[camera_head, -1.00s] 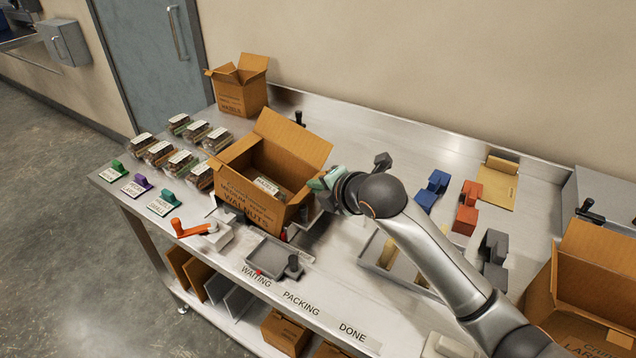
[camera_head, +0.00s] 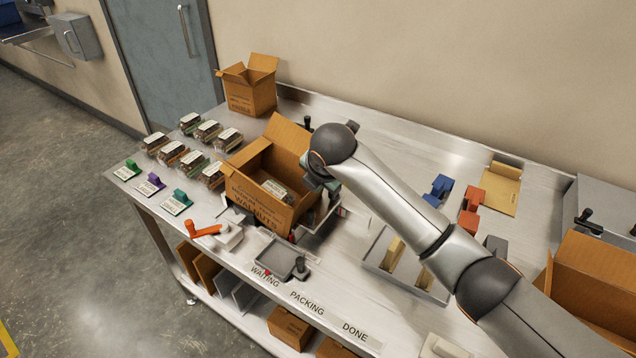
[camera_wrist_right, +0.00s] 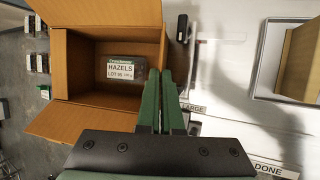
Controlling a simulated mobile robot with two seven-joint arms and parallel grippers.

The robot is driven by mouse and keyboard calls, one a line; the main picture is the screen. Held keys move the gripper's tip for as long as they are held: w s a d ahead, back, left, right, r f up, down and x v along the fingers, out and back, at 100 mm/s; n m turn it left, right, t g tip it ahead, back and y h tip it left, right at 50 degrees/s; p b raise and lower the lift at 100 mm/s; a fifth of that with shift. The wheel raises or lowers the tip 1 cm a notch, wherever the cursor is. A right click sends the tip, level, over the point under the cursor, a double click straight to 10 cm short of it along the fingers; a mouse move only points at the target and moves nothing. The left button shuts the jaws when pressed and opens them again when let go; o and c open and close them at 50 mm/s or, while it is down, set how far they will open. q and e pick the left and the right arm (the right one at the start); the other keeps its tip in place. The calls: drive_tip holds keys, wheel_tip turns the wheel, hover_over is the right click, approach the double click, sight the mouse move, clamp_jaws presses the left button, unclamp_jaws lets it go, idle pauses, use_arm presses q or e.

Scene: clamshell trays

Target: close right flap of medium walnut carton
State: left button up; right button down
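The walnut carton (camera_head: 240,195), marked WALNUTS, stands open on the steel bench with its back flap (camera_head: 290,133) upright. A pack labelled HAZELS (camera_wrist_right: 122,68) lies inside it. No raised right flap shows clearly; my gripper and wrist partly cover that side. My right gripper (camera_wrist_right: 161,82) has its green fingers together with nothing seen between them, just beside the carton's right wall. In the head view it is low beside that wall. My left gripper is out of view.
Filled clamshell packs (camera_head: 190,160) stand left of the carton. A smaller open carton (camera_head: 250,92) is behind it, and a large one (camera_head: 590,285) is at far right. A grey tray (camera_head: 385,262) lies right of the carton, a small tray (camera_head: 275,258) in front.

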idle(0.3)
drive_tip(key=c, duration=1.1)
unclamp_jaws()
drive_tip(key=shift+o, duration=0.2)
drive_tip(key=b+v, duration=0.2)
drive_tip(key=v, duration=1)
drive_tip(key=shift+r, duration=0.25)
drive_tip(key=shift+s+d, duration=0.1)
